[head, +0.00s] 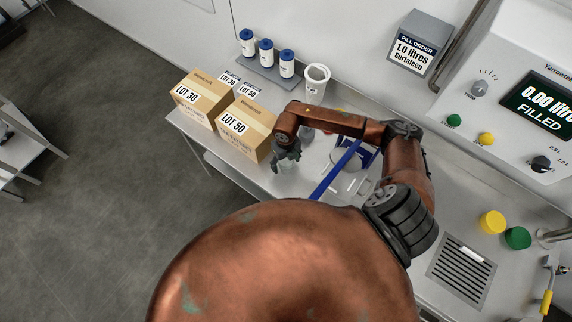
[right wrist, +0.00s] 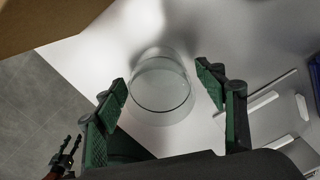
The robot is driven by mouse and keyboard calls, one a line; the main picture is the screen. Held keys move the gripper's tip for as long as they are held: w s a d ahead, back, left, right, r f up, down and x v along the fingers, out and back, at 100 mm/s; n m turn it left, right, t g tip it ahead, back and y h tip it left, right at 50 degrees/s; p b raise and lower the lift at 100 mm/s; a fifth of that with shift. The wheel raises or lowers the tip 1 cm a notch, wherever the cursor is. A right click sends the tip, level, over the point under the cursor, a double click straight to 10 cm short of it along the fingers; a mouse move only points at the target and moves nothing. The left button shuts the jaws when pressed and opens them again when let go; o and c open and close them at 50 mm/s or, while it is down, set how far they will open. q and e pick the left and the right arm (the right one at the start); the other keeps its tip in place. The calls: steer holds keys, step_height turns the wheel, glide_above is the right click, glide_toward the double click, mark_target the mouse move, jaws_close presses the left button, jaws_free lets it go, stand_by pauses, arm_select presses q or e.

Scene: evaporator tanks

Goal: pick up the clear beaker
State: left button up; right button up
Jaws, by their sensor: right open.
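The clear beaker (right wrist: 160,86) is a round, see-through vessel on the pale bench, seen from above in the right wrist view. My right gripper (right wrist: 165,98) is open, with one green-padded finger on each side of the beaker in that view. Contact does not show. In the head view my right gripper (head: 287,150) points down beside the front box, and the beaker is hard to make out there. A small dark gripper, apparently my left (right wrist: 64,156), shows at the lower left of the right wrist view; its jaw state is unclear.
Boxes marked LOT 30 (head: 202,97) and LOT 50 (head: 246,129) stand left of my right gripper, close by. Blue-capped bottles (head: 266,53) and a white jug (head: 316,82) stand behind. A blue-framed item (head: 352,152) lies to the right, partly behind my arm.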

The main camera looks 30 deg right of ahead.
steer(key=shift+f, duration=0.3)
steer(key=shift+c, duration=0.4)
steer(key=c, duration=1.2)
